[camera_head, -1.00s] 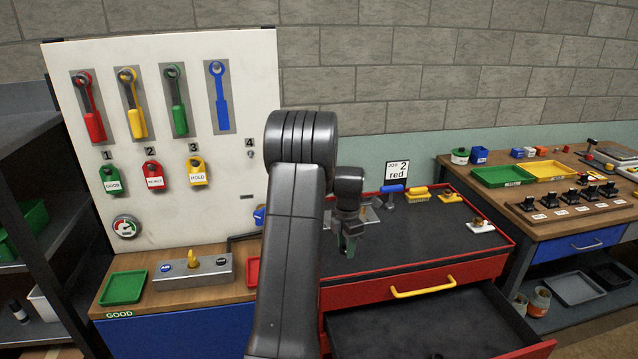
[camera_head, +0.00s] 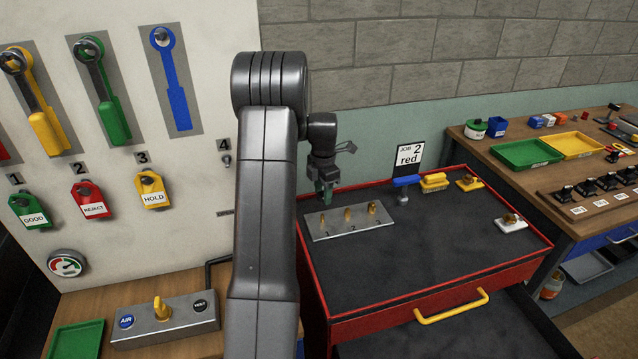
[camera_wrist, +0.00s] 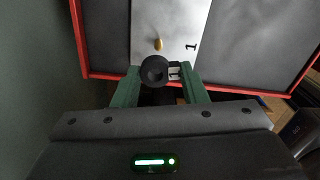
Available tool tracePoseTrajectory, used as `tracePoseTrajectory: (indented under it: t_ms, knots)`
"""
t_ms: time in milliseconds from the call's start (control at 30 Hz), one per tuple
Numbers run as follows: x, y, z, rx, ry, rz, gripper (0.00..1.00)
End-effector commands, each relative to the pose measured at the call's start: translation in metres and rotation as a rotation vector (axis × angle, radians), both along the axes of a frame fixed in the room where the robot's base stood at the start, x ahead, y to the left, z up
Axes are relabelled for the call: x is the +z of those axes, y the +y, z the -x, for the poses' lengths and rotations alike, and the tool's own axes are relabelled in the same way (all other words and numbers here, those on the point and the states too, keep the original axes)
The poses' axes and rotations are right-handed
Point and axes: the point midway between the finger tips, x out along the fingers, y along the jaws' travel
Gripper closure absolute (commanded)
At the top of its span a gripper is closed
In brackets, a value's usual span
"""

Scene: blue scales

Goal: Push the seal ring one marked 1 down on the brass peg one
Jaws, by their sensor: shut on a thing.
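A black seal ring (camera_wrist: 153,71) with a white tag marked 1 (camera_wrist: 174,70) is held between the green fingertips of my gripper (camera_wrist: 158,90). In the head view my gripper (camera_head: 325,194) points down above the left end of a grey plate (camera_head: 335,228); the ring cannot be made out there. The plate carries three brass pegs in a row. Brass peg one (camera_head: 322,219) is the leftmost, just below my fingertips. In the wrist view the peg (camera_wrist: 158,44), beside a printed 1, shows beyond the ring and apart from it in the picture. The exact height gap cannot be told.
The plate lies on a dark mat in a red-rimmed cabinet top (camera_head: 430,245). The mat's front is clear.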

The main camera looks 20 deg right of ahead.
Motion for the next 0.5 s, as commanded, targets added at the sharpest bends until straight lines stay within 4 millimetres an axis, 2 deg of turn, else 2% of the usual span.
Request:
tracePoseTrajectory:
  t_ms: [500]
  knots:
    - [-0.038,0.0,0.0,0.0,0.001,-0.001,0.82]
